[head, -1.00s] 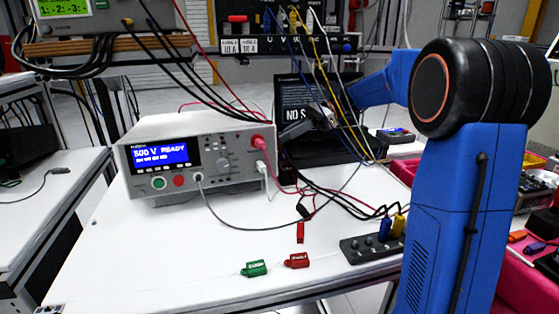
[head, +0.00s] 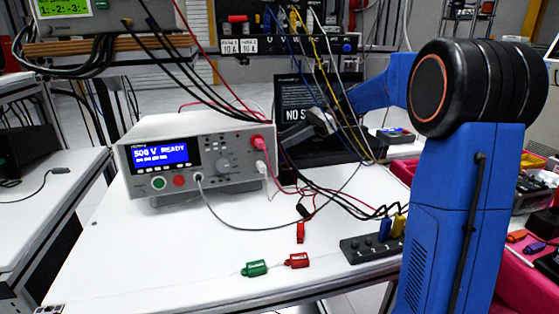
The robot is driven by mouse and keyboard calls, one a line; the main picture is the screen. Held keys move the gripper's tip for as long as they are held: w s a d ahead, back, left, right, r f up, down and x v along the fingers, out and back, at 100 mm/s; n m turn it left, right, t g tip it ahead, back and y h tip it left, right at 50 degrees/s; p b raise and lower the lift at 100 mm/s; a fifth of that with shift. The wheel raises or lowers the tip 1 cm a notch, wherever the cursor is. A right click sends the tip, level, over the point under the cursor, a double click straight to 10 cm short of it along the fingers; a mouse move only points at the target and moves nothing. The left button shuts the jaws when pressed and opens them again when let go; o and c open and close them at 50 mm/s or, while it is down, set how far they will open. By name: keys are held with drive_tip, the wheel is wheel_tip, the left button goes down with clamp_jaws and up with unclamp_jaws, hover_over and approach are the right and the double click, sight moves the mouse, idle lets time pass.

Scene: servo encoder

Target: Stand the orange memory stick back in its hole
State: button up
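A dark block (head: 361,250) with a row of holes lies on the white bench at front right. I cannot pick out the orange memory stick for certain. A small orange-red piece (head: 516,236) lies at the far right, too small to identify. My gripper (head: 312,126) is a small grey shape above the back of the bench, before the black sign box and well away from the block. Its fingers are not clear.
A tester (head: 190,160) with a lit screen stands at back left. Cables hang and lie across the bench. A green tag (head: 256,268) and a red tag (head: 297,260) lie in front. The left front bench (head: 150,265) is clear.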

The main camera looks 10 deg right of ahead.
drive_tip(key=v, duration=1.7)
drive_tip(key=shift+d, duration=0.2)
drive_tip(key=shift+s, duration=0.1)
